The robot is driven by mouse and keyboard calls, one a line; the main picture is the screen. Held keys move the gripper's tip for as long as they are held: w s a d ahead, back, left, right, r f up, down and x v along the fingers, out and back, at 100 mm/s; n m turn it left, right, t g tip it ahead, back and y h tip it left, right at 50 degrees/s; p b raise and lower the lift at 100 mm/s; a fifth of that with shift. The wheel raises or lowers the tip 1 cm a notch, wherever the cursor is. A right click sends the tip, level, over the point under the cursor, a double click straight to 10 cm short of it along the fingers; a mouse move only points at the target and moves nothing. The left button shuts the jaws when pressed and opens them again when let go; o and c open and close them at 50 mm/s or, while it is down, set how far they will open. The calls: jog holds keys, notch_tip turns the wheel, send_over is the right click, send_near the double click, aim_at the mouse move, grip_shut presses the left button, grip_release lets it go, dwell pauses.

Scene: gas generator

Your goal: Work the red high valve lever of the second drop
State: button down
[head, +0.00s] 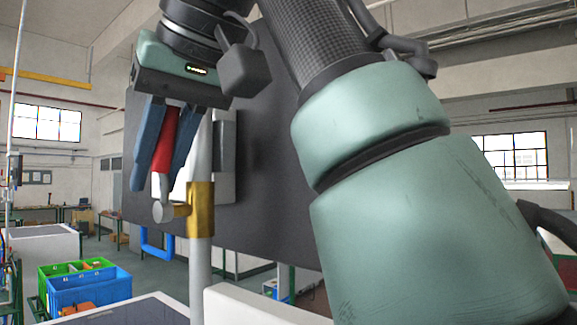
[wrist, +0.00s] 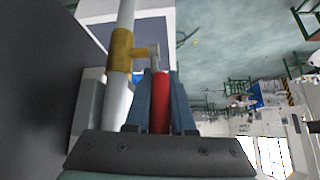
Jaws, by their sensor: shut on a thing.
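The red valve lever (head: 166,138) stands up from a brass valve body (head: 201,209) on a vertical white pipe (head: 199,265). My gripper (head: 158,170) comes down from above, and its two blue fingers are shut on the red lever, one on each side. In the wrist view, the red lever (wrist: 160,102) lies between the fingers (wrist: 159,100), with the brass valve (wrist: 122,50) and the pipe (wrist: 117,95) just to the left. The upper end of the lever is hidden by the gripper body in the head view.
A large dark panel (head: 270,190) stands close behind the pipe. Green (head: 72,266) and blue (head: 90,290) crates stand at the lower left. My arm fills the right of the head view.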

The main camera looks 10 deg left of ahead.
jog(key=shift+a, duration=0.1)
dwell(0.3)
jog(key=c, duration=0.8)
grip_release()
jog(key=shift+o, duration=0.2)
jog(key=shift+w+f, duration=0.1)
jog(key=shift+w, duration=0.1)
